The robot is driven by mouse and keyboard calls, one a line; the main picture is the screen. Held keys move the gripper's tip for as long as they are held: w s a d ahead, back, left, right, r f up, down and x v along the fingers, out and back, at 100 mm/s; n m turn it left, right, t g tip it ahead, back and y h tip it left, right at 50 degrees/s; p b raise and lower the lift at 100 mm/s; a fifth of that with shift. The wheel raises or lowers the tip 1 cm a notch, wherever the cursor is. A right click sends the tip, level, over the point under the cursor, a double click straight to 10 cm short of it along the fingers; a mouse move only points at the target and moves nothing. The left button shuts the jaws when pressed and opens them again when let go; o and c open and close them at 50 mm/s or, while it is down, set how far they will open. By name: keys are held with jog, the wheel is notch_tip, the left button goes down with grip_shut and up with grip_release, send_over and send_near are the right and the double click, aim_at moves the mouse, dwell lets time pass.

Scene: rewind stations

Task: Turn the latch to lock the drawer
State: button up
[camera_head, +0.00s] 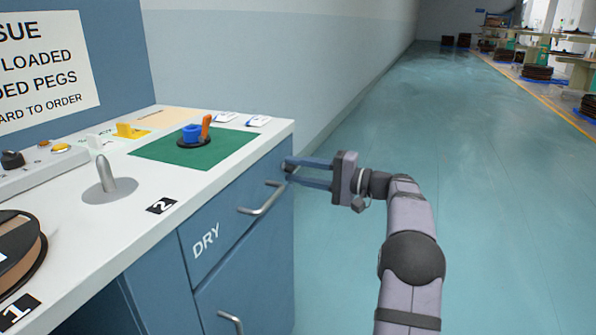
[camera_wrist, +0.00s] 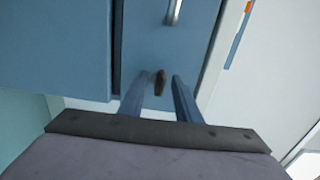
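The latch (camera_wrist: 160,84) is a small dark brown knob on the blue drawer front, standing roughly upright in the wrist view. My gripper (camera_wrist: 157,78) is open, with one blue finger on each side of the latch and a visible gap to each. In the head view my gripper (camera_head: 287,171) reaches in from the right to the right end of the drawer front (camera_head: 232,225), which is labelled DRY. The latch is mostly hidden by the fingers there. The drawer looks closed. Its metal handle (camera_head: 262,199) is left of my fingertips, and the handle (camera_wrist: 174,12) also shows in the wrist view.
The white countertop (camera_head: 180,185) above holds a green mat (camera_head: 170,150) with a blue and orange piece, a metal peg (camera_head: 104,175) and a dark reel (camera_head: 18,250). Another handle (camera_head: 230,321) is lower down.

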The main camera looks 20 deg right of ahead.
jog(key=p+v, duration=0.1)
jog(key=v, duration=0.6)
jog(key=shift+p, duration=0.4)
jog(key=shift+s+d, duration=0.15)
